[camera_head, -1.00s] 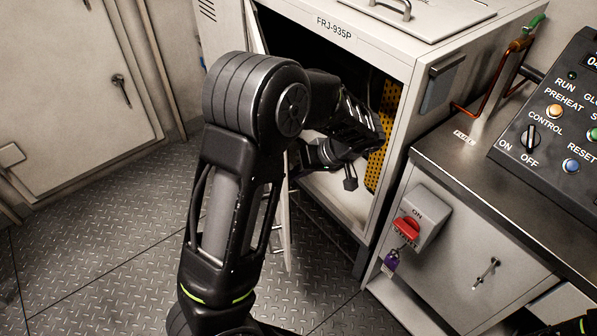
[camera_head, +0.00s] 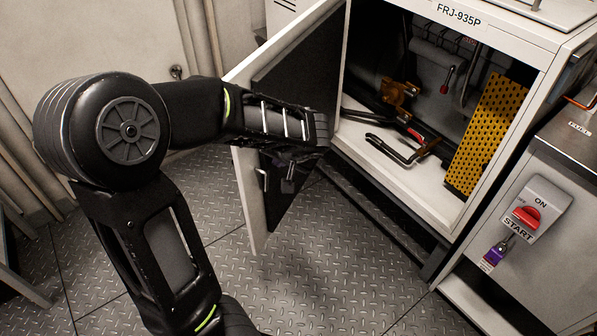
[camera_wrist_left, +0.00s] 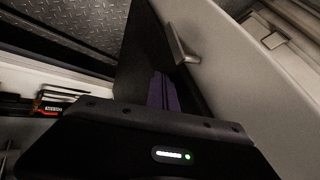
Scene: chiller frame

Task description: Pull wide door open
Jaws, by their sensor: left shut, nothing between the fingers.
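The wide door (camera_head: 244,190) stands partly open on the left side of the cabinet (camera_head: 499,45). It has a pale edge and a dark inner panel, and a small handle (camera_head: 263,180) shows near its free edge. My left gripper (camera_head: 288,184) is shut and empty in front of the inner side of the door, at about the handle's height. I cannot tell whether it touches the door. My left forearm hides part of the door. In the left wrist view the door (camera_wrist_left: 225,80) fills the right side, beyond the gripper (camera_wrist_left: 163,92). My right gripper is out of view.
Inside the cabinet are a yellow perforated panel (camera_head: 487,135), brown fittings (camera_head: 398,92) and dark pipes. A bench with a red START switch (camera_head: 526,215) stands to the right. The metal floor (camera_head: 330,270) before the cabinet is clear.

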